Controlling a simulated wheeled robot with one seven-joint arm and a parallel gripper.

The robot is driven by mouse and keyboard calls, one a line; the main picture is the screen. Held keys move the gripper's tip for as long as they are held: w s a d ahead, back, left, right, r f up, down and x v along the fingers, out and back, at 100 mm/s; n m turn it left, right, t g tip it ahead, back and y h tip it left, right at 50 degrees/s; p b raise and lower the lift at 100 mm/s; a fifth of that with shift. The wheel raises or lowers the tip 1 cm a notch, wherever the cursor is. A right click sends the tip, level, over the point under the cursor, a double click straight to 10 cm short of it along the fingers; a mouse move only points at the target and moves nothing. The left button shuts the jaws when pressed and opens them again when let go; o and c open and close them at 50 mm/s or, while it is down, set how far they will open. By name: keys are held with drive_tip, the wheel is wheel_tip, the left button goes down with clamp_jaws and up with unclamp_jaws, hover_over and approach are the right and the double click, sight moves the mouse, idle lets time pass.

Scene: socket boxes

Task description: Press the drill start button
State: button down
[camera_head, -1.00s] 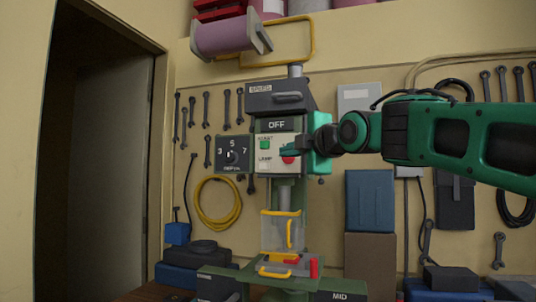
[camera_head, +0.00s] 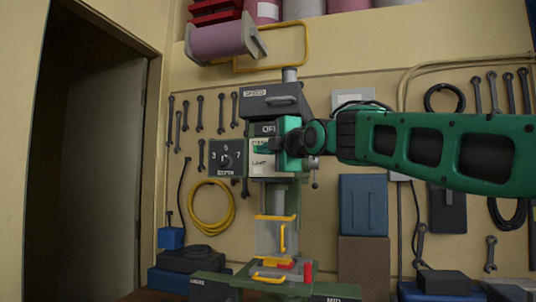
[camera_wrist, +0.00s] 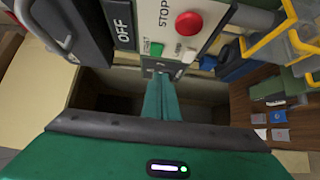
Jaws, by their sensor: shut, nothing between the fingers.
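The drill press stands against the wall, its dark head (camera_head: 272,99) above a pale control panel (camera_head: 257,164). In the wrist view the panel carries a green start button (camera_wrist: 156,49), a red stop button (camera_wrist: 188,24) and a white lamp. My gripper (camera_wrist: 161,76) is shut and empty, its fingers together and pointing at the panel. The fingertips appear just below the green button in that view; whether they touch it I cannot tell.
A depth dial (camera_head: 225,158) sits left of the panel. A clear guard with yellow edges (camera_head: 275,236) hangs below, above the drill table with a red and yellow fixture (camera_head: 272,277). A spool (camera_head: 222,40) and yellow frame are above. Wrenches hang on the wall.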

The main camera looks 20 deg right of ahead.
drive_tip(key=w+d, duration=0.2)
drive_tip(key=w, duration=0.4)
idle(0.3)
drive_tip(key=s, duration=1.2)
drive_tip(key=shift+s+r, duration=0.3)
drive_tip(key=shift+r, duration=0.1)
idle(0.3)
